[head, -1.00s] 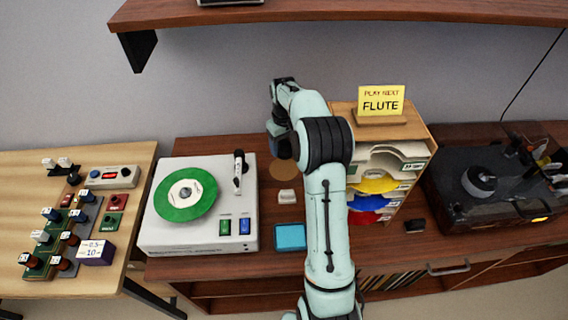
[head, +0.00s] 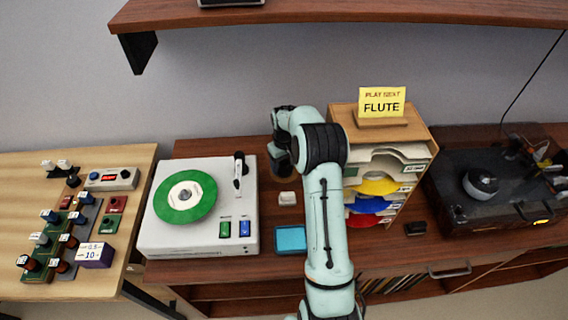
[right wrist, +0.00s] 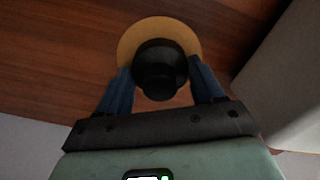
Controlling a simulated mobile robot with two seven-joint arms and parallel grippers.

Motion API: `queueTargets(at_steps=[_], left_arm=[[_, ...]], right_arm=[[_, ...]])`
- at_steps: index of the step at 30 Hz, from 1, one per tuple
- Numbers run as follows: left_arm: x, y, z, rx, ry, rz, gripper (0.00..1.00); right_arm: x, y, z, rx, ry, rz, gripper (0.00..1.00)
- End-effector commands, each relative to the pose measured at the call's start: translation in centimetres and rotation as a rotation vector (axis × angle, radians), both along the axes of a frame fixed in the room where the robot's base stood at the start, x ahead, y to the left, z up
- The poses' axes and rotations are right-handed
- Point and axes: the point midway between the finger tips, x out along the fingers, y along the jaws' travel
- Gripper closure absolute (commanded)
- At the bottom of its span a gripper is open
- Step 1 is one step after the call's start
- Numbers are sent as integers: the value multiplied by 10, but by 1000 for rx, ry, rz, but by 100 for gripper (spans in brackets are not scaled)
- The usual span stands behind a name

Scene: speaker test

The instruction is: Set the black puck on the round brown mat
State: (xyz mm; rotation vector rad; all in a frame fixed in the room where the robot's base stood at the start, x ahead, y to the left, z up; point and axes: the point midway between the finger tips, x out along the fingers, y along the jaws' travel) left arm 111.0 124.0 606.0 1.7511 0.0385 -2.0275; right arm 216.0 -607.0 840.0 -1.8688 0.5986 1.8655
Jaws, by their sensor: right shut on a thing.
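The black puck (right wrist: 160,62) sits between the two blue fingers of my right gripper (right wrist: 160,73) in the right wrist view. A knob on the puck points toward the camera. The round brown mat (right wrist: 130,38) shows as a tan rim beyond the puck, which lies over most of it. I cannot tell whether the puck touches the mat or hangs just above it. In the head view my right gripper (head: 283,158) is low over the cabinet top, right of the turntable, and the mat is not clearly seen. My left gripper is not in view.
A white turntable (head: 158,235) with a green record stands to the left. A small white block (head: 287,198) and a blue pad (head: 290,238) lie in front of the gripper. A wooden record rack (head: 420,135) is close on the right. A shelf (head: 340,12) hangs above.

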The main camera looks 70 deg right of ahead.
Motion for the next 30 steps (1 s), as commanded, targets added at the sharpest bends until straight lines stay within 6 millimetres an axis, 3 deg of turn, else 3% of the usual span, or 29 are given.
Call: queueTargets(at_steps=[1, 2, 3, 4, 13, 17, 30], left_arm=[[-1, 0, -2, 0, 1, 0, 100], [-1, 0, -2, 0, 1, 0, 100], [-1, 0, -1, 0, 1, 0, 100], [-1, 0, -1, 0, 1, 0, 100], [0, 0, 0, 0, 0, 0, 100], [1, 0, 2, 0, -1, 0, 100], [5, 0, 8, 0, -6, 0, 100]], right_arm=[[0, 0, -3, 0, 0, 0, 72], [0, 0, -3, 1, 1, 0, 27], [0, 0, -2, 1, 1, 0, 14], [0, 0, -2, 1, 1, 0, 8], [0, 0, -1, 1, 1, 0, 8], [0, 0, 10, -1, 0, 0, 8], [1, 0, 99, -2, -2, 0, 8]])
